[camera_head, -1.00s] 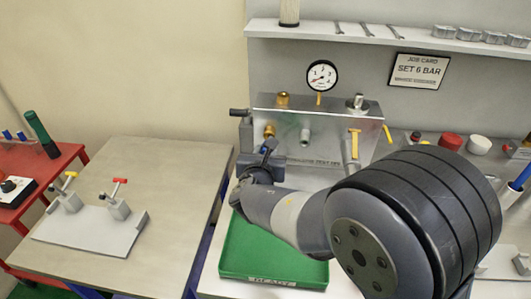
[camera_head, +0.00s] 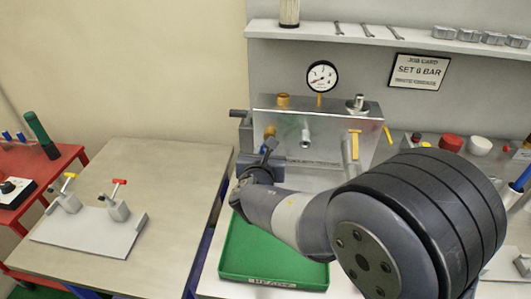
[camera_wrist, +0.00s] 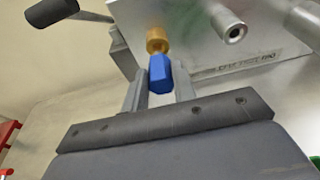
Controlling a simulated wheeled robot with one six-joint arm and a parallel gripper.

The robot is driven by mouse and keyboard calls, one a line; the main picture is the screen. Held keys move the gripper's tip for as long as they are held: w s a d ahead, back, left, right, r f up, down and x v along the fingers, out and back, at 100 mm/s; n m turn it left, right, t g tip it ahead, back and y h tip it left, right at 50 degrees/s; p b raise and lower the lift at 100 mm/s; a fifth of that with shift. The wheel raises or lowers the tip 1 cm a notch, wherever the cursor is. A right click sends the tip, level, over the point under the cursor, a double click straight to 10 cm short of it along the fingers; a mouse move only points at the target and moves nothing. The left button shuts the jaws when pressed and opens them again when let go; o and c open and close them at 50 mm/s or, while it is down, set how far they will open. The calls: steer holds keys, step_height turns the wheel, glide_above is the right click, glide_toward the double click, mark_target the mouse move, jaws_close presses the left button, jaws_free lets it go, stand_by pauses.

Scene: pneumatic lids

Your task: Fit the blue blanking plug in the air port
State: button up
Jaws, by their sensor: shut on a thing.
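The blue blanking plug (camera_wrist: 160,75) is between the two fingers of my gripper (camera_wrist: 158,82) in the wrist view. My gripper is shut on it. The plug's far end is in line with a brass fitting (camera_wrist: 156,37) on the front of the metal test block (camera_wrist: 275,30). The two meet or nearly meet; I cannot tell how far the plug is in. In the head view my gripper (camera_head: 267,152) is just below the brass fitting (camera_head: 269,131), and the plug is not clearly visible. A grey metal port (camera_wrist: 232,31) is to the right of the brass fitting.
A black handle (camera_wrist: 52,11) sticks out left of the brass fitting. A pressure gauge (camera_head: 321,75) and yellow levers (camera_head: 354,144) are on the block. A green tray (camera_head: 230,271) lies below my arm. A side table (camera_head: 150,160) holds a plate with red and yellow clamps.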

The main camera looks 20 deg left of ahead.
steer(key=shift+w+a, duration=0.2)
steer(key=shift+w, duration=0.5)
steer(key=shift+w+a, duration=0.2)
steer(key=shift+w, duration=0.45)
steer(key=o, duration=1)
steer(key=shift+o, duration=0.2)
steer(key=v, duration=0.7)
steer(key=shift+b, duration=0.3)
steer(key=v, duration=1.1)
steer(key=shift+w, duration=0.1)
steer(key=x, duration=1.3)
